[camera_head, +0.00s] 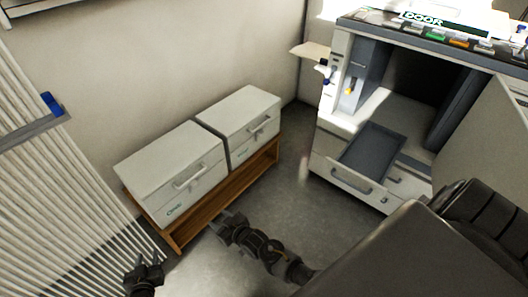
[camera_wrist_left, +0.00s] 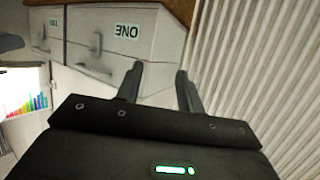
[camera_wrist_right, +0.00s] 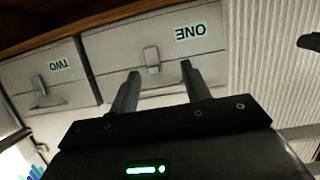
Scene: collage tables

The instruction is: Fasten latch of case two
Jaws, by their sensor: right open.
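Case two (camera_head: 243,117) is the white lidded box at the far right end of a wooden bench. Case one (camera_head: 172,168) stands beside it on the left. Both lids look closed. In the right wrist view, upside down, case two (camera_wrist_right: 75,92) has its latch (camera_wrist_right: 39,85) on the front beside the label TWO. I cannot tell whether that latch is fastened. My right gripper (camera_head: 220,220) is open and empty in front of the bench, and its fingers (camera_wrist_right: 160,72) face case one. My left gripper (camera_head: 143,268) is open and empty, lower left of case one; its fingers show in the left wrist view (camera_wrist_left: 159,78).
The wooden bench (camera_head: 220,195) carries both cases. White vertical slats (camera_head: 60,190) stand at the left. A grey-white machine (camera_head: 375,190) with an open drawer stands at the right. Grey floor (camera_head: 290,190) lies clear between bench and machine.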

